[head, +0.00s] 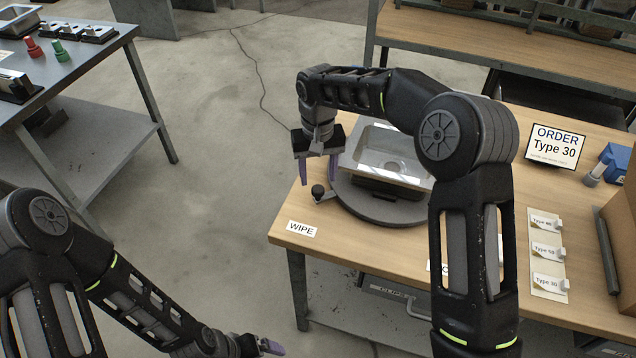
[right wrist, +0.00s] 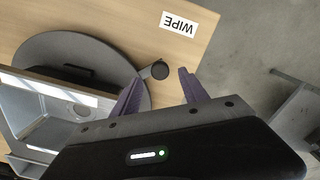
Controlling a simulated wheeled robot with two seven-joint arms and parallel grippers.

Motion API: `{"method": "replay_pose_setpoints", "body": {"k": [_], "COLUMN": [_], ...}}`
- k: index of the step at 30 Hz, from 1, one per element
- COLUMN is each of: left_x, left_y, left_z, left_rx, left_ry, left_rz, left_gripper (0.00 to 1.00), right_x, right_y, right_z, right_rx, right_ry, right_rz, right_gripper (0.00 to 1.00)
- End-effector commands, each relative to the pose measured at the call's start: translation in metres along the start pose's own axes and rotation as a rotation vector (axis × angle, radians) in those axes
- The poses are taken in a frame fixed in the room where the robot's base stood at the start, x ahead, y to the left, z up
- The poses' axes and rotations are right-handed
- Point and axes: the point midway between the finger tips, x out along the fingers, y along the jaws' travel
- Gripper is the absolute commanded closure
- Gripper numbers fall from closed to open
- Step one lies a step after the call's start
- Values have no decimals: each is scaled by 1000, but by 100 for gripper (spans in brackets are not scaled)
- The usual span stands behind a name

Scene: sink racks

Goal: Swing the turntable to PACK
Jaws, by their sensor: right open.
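The turntable (head: 372,207) is a dark grey round disc on the wooden bench, with a metal sink (head: 392,155) on it. A short arm with a black knob (head: 318,191) sticks out at its left edge, near the WIPE label (head: 302,229). My right gripper (head: 317,180) is open above the knob. In the right wrist view, the knob (right wrist: 160,70) lies just beyond and between the spread purple fingers (right wrist: 158,88), with no contact visible. A second label near the bench front is mostly hidden by my right arm. My left gripper (head: 272,347) is low at the bottom, off the bench.
An order sign (head: 556,146) reading Type 30 stands on the bench at the right. A card with several labelled types (head: 547,252), a dark bar and a cardboard box are at the right side. Another grey table (head: 70,75) stands at the left, with open floor between.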

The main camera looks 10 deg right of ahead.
Motion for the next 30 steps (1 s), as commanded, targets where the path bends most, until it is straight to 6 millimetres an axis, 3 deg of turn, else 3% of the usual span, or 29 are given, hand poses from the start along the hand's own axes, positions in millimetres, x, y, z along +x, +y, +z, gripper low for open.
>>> {"method": "replay_pose_setpoints", "body": {"k": [9, 18, 30], "left_x": [-7, -7, -7], "left_y": [2, 2, 2], "left_z": [1, 1, 1], "left_rx": [-2, -2, -2], "left_ry": [-2, -2, -2], "left_rz": [-3, -3, -3], "left_gripper": [6, 6, 6], "right_x": [40, 43, 43], "right_y": [0, 0, 0], "right_z": [0, 0, 0], "right_rx": [0, 0, 0], "right_ry": [0, 1, 1], "right_rz": [-1, -1, -1], "right_gripper": [48, 48, 80]}}
